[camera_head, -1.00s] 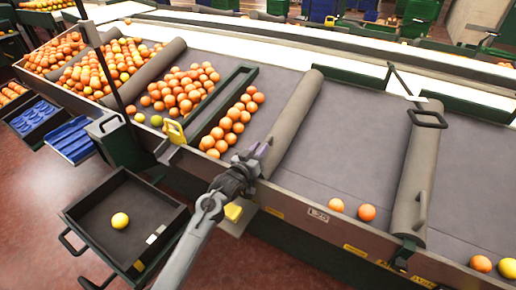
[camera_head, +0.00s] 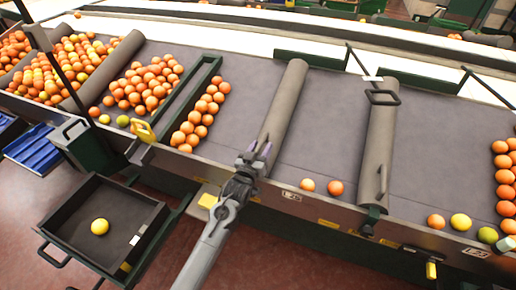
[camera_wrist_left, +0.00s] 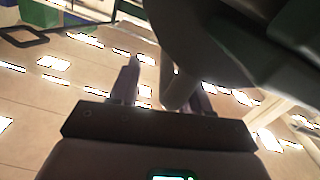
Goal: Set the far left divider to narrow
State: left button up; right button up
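Long grey padded dividers lie across the sorting table (camera_head: 240,75): a left one (camera_head: 105,70), a middle one (camera_head: 285,105) and a right one (camera_head: 380,135) with a black handle at its far end. A green-framed divider (camera_head: 190,95) with a yellow front handle (camera_head: 143,132) stands between the left and middle ones. Which is the task's far left divider is unclear. My left gripper (camera_head: 257,152) is at the table's front edge, by the near end of the middle divider; contact is unclear. Its fingers (camera_wrist_left: 158,85) are apart in the left wrist view. My right gripper is not in view.
Oranges fill the left bays (camera_head: 145,85); a few fruits lie at the front of the right bays (camera_head: 322,187). A dark bin (camera_head: 70,215) with one yellow fruit (camera_head: 100,227) stands at front left. The bay right of the middle divider is mostly clear.

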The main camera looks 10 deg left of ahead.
pick_arm(q)
jog(key=shift+a, duration=0.1)
dwell(0.3)
jog(key=shift+s+a, duration=0.15)
jog(key=shift+s, duration=0.3)
jog(key=s+a+p, duration=0.1)
jog(key=s+p, duration=0.1)
jog(key=s, duration=0.7)
jog(key=shift+s+a+p, duration=0.3)
jog(key=shift+s, duration=0.05)
jog(key=shift+f, duration=0.1)
